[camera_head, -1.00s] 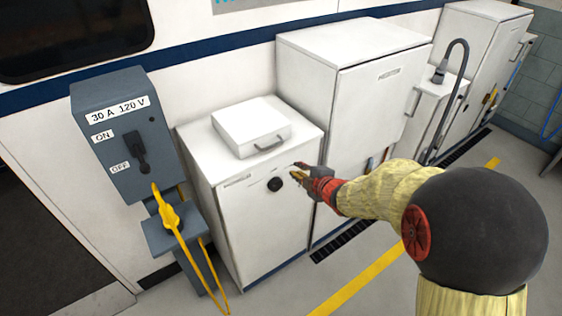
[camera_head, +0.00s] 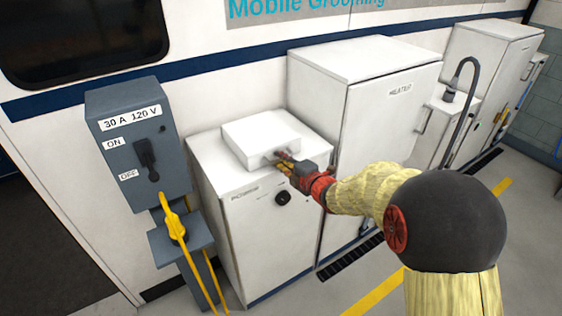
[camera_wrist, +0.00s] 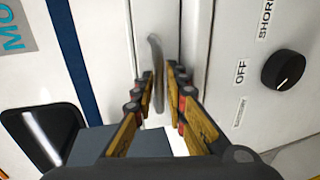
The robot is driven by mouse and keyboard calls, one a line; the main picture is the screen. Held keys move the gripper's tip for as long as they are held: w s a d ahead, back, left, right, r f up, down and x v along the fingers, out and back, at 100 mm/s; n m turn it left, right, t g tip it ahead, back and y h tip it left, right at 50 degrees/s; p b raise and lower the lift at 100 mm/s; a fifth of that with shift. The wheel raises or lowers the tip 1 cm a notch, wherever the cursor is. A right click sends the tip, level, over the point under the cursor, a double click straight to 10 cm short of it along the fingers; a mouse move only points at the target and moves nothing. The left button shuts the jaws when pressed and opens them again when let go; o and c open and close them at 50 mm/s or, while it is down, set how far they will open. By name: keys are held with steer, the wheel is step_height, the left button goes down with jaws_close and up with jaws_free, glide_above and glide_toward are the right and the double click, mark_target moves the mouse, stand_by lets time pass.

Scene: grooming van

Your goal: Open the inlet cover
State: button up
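The inlet cover appears to be the white box-shaped lid (camera_head: 262,136) on top of the low white cabinet (camera_head: 262,240); it looks closed. Its grey bar handle (camera_wrist: 156,72) is on its front side and is mostly hidden by my gripper in the head view. My gripper (camera_head: 279,157) reaches this handle from the front right. In the wrist view my gripper (camera_wrist: 162,76) has its two fingers apart, with the handle between them. The handle lies nearer the left finger; whether they touch is unclear.
A black knob (camera_head: 283,198) is on the cabinet front below my gripper. A grey switch box (camera_head: 140,145) with a lever and a yellow plug (camera_head: 173,220) with its cable stand at left. A taller white cabinet (camera_head: 375,140) is close on the right.

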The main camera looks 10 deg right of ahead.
steer(key=shift+w, duration=0.1)
steer(key=shift+c, duration=1)
jaws_close()
steer(key=shift+r, duration=0.15)
